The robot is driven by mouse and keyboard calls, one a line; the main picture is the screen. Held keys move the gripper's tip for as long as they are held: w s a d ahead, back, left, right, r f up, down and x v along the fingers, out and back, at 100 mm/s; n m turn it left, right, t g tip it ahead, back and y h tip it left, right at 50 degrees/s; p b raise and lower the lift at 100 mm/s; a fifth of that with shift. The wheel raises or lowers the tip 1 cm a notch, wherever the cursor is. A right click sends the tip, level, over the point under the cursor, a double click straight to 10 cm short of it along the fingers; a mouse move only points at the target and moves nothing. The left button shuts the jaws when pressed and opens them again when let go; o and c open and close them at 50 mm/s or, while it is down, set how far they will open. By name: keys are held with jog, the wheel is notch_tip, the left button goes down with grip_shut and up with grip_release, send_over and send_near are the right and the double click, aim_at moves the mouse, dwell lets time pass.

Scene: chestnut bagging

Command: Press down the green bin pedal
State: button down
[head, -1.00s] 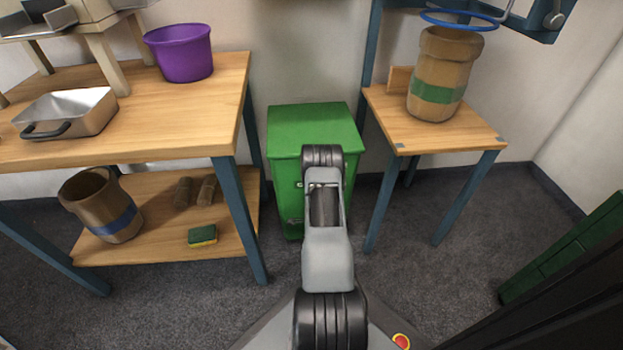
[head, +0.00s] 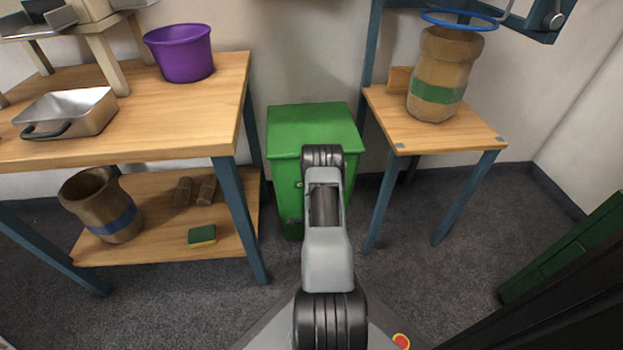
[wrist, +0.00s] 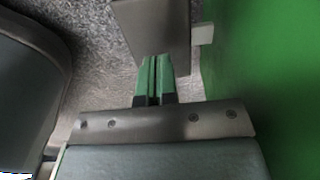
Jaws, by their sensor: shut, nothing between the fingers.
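The green bin (head: 312,125) stands on the floor between two tables in the head view, lid closed. My arm covers much of its front. In the wrist view the bin's green wall (wrist: 265,75) fills the right side. A dark grey plate that looks like the pedal (wrist: 160,30) is at the top, with a short pale piece between it and the bin wall. My gripper (wrist: 154,62) is shut and empty, its green fingertips at the plate's near edge. I cannot tell whether they touch it. The gripper is hidden behind my arm in the head view.
A wooden table (head: 190,120) with a purple bucket (head: 182,55) and metal pan (head: 70,112) stands left. A small table (head: 440,140) with a sack (head: 440,75) stands right. Their legs flank the bin. Grey carpet (head: 420,270) is clear at front right.

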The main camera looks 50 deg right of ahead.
jog(key=shift+f, duration=3.6)
jog(key=shift+r, duration=0.15)
jog(key=shift+r+p, duration=2.85)
jog(key=shift+r, duration=1.65)
jog(key=shift+f, duration=0.1)
